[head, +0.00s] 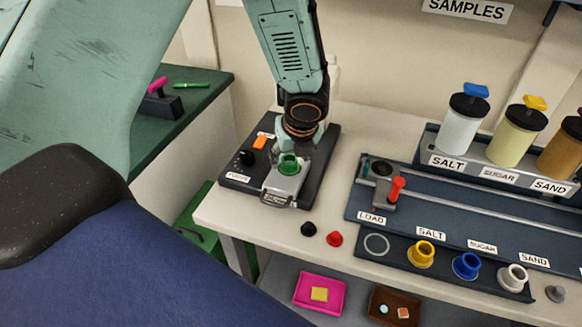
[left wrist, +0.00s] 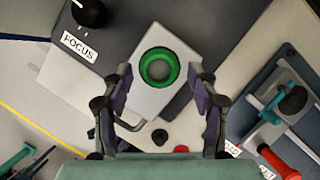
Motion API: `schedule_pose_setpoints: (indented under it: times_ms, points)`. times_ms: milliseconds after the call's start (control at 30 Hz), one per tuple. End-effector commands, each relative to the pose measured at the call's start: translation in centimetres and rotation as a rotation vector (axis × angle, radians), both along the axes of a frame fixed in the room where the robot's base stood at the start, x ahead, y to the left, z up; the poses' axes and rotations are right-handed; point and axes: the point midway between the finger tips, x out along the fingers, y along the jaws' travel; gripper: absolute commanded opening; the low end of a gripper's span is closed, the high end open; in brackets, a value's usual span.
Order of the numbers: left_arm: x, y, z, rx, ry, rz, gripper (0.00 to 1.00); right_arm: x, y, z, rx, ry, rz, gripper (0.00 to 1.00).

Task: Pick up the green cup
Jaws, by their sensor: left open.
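The green cup (head: 289,164) stands upright on the light grey plate (head: 283,186) of the dark device with the focus knob. In the left wrist view the cup (left wrist: 160,67) shows from above as a green ring. My left gripper (head: 291,150) is directly over the cup in the head view and hides part of it. In the left wrist view its open fingers (left wrist: 160,76) are on either side of the cup, with gaps between them and it. I cannot tell how far the fingertips are above the plate. My right gripper is not in view.
The focus knob (head: 246,157) and an orange block (head: 263,142) are beside the plate. A black cap (head: 308,229) and a red cap (head: 334,239) lie in front. A rack with a red handle (head: 397,187) and yellow (head: 421,254), blue (head: 467,265) and white (head: 512,277) cups is right.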

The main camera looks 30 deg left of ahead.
Motion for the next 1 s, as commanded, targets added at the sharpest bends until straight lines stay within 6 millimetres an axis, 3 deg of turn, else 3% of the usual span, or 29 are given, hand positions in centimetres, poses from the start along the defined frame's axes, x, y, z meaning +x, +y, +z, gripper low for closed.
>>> schedule_pose_setpoints:
  times_ms: [100, 367, 1000]
  points:
    - [0.34, 0.21, -0.99, 0.000, 0.000, 0.001, 0.60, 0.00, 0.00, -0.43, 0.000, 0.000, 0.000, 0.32]
    - [0.44, 0.18, -1.00, 0.000, -0.001, -0.001, 0.59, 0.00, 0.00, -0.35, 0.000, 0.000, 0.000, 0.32]
    - [0.38, 0.18, -1.00, 0.000, 0.000, 0.000, 0.04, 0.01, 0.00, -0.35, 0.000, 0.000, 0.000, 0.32]
